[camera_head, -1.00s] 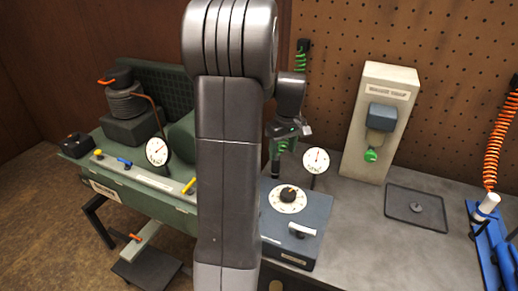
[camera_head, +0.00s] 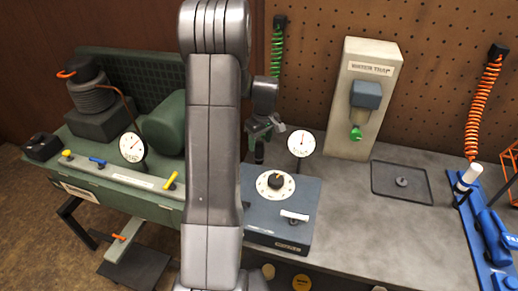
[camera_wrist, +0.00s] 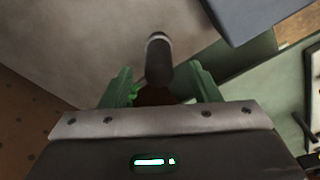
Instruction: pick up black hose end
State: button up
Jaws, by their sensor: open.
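The black hose end (camera_wrist: 158,60) is a dark cylinder with a lighter rim. In the wrist view it lies just ahead of my gripper (camera_wrist: 161,74), its near part reaching toward the gap between the two green fingers. In the head view the black hose end (camera_head: 259,152) hangs upright just below my gripper (camera_head: 264,130), left of a round dial gauge. The green coiled hose (camera_head: 278,50) hangs from the pegboard; its lower part is hidden behind my arm. My gripper is open; I cannot tell whether either finger touches the hose end.
A blue-grey box (camera_head: 285,215) with a knob stands below the gripper, with a white gauge (camera_head: 301,143) behind it. A green machine (camera_head: 120,190) is on the left. The water trap panel (camera_head: 361,100) and a dark tray (camera_head: 402,182) are to the right.

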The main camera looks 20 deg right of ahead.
aim_at(259, 143)
jog(key=shift+w+a+f+p, duration=0.1)
jog(key=shift+w+f+p, duration=0.1)
jog(key=shift+f, duration=0.55)
jog(key=shift+w+d+f+p, duration=0.1)
jog(key=shift+w+f+p, duration=0.1)
jog(key=shift+f, duration=0.55)
jog(key=shift+w+a+f+p, duration=0.1)
jog(key=shift+w+f+p, duration=0.1)
jog(key=shift+f, duration=0.55)
jog(key=shift+s, duration=0.1)
jog(key=shift+c, duration=0.5)
jog(key=c, duration=1)
